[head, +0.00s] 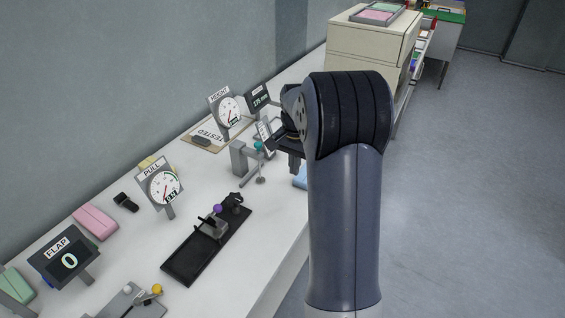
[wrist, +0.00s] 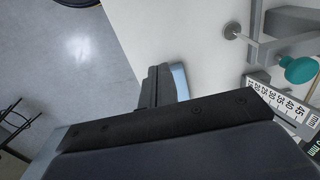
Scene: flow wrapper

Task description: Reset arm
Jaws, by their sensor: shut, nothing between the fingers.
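My arm rises at the right of the head view and bends over toward the bench. My gripper (head: 295,164) hangs over the right edge of the white bench (head: 225,262), beside the height gauge stand. In the wrist view my gripper (wrist: 158,84) shows its dark fingers together with nothing held. A light-blue block (head: 300,178) lies just below it, partly hidden by my arm, and its edge also shows behind the fingers in the wrist view (wrist: 181,80).
A grey gauge stand with a teal knob (head: 258,146) is close to my gripper. Dial signs PULL (head: 163,186) and HEIGHT (head: 228,108), a FLAP display (head: 68,261) and a black fixture with a purple knob (head: 188,262) stand on the bench. Open floor (head: 465,210) lies right.

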